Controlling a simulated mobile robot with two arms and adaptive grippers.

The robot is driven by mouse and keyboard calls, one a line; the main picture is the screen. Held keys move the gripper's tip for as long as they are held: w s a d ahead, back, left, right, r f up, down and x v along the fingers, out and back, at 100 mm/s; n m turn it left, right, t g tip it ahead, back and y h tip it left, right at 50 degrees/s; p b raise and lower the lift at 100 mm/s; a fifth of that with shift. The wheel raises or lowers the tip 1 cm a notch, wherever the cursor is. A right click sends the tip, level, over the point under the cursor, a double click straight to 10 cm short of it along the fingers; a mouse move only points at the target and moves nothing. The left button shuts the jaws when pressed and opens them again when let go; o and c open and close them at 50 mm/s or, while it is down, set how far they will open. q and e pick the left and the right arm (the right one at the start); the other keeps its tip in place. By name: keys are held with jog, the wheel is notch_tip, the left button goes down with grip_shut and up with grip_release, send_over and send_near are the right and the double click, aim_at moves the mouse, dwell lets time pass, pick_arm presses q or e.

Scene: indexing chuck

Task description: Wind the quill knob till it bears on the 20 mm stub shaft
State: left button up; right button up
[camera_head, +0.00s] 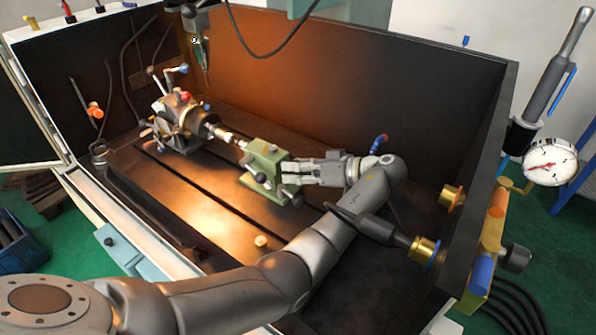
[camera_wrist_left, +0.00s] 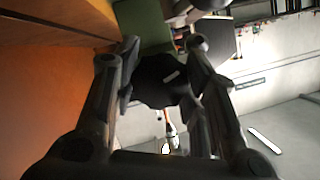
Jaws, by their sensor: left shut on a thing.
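The green tailstock (camera_head: 265,165) stands on the dark slotted machine table. My left gripper (camera_head: 290,172) reaches it from the right and is shut on the quill knob; in the left wrist view the dark knob (camera_wrist_left: 165,80), with a pale mark on its face, sits between the two fingers. The fingers hide most of the knob in the head view. The stub shaft (camera_head: 224,135) lies in line between the indexing chuck (camera_head: 207,122) and the tailstock's left side. I cannot tell whether the quill tip touches it. My right gripper is not in view.
The indexing head (camera_head: 178,118) with levers stands left on the table. A spindle (camera_head: 198,45) hangs above it. Dark enclosure walls (camera_head: 350,90) close the back and right. A small brass piece (camera_head: 261,241) lies on the front of the table. A dial gauge (camera_head: 551,162) is outside, at right.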

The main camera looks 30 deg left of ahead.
pick_arm(q)
jog(key=m+g+y, duration=0.1)
jog(key=m+g, duration=0.1)
jog(key=m, duration=0.2)
jog(key=shift+m+g+b, duration=0.3)
jog(key=shift+b, duration=0.1)
jog(key=shift+w+f+m+g+y+b, duration=0.1)
jog(key=shift+m+g+y+b, duration=0.25)
jog(key=shift+m, duration=0.45)
jog(key=m+b, duration=0.1)
jog(key=b, duration=0.1)
jog(key=m+y+b, duration=0.1)
jog(key=m, duration=0.1)
jog(key=m+y+b, duration=0.1)
jog(key=b, duration=0.1)
jog(key=shift+f+m+g+b, duration=0.25)
jog(key=shift+m+g+b, duration=0.05)
jog(key=shift+g, duration=0.05)
jog(key=shift+r+m+y+b, duration=0.1)
jog(key=shift+m+y+b, duration=0.3)
jog(key=shift+m, duration=0.4)
jog(key=m+y, duration=0.1)
jog(key=m, duration=0.1)
jog(key=shift+r+m, duration=0.2)
jog(key=shift+m, duration=0.2)
jog(key=shift+m+t+y+p, duration=0.6)
jog(key=shift+m+y+p, duration=0.05)
jog(key=shift+m, duration=1.35)
jog(key=shift+m, duration=0.3)
